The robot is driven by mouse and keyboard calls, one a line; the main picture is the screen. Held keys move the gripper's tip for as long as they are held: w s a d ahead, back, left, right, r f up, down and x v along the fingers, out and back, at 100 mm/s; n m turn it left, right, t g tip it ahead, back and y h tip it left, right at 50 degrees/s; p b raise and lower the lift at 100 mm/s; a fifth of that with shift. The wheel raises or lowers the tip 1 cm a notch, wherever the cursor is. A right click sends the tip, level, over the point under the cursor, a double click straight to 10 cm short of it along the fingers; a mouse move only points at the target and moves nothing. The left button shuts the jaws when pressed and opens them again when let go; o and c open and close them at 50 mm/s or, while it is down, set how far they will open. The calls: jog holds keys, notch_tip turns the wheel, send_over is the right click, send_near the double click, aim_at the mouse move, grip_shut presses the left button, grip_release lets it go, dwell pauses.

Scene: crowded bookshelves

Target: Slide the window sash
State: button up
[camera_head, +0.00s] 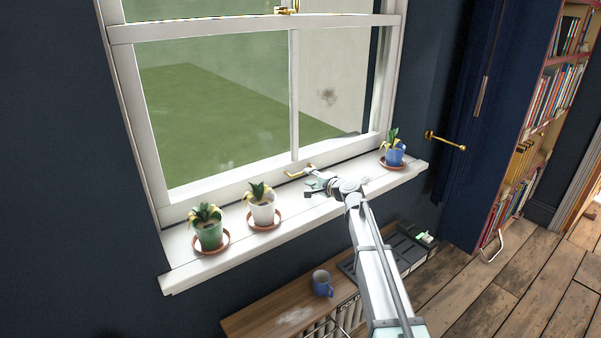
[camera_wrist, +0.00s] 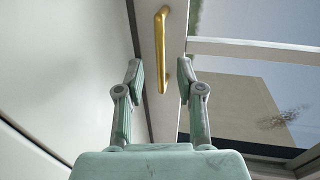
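The white window sash (camera_head: 232,183) stands above the sill, with its glass panes split by a vertical bar. A brass handle (camera_head: 299,171) is on the sash's bottom rail, and it also shows in the wrist view (camera_wrist: 161,48). My gripper (camera_head: 312,181) is just in front of the bottom rail near this handle. In the wrist view my gripper (camera_wrist: 160,78) is open, with one finger on each side of the handle's near end. I cannot tell whether either finger touches the handle. A brass latch (camera_head: 287,10) sits on the meeting rail at the top.
On the white sill (camera_head: 330,204) stand a green potted plant (camera_head: 208,228) and a white one (camera_head: 262,205) to the left, and a blue one (camera_head: 394,151) to the right. Below is a wooden shelf top (camera_head: 262,318) with a blue mug (camera_head: 322,283). Bookshelves (camera_head: 556,95) stand at right.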

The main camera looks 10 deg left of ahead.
aim_at(301, 174)
jog(key=p+x, duration=0.1)
jog(key=x, duration=0.5)
grip_shut()
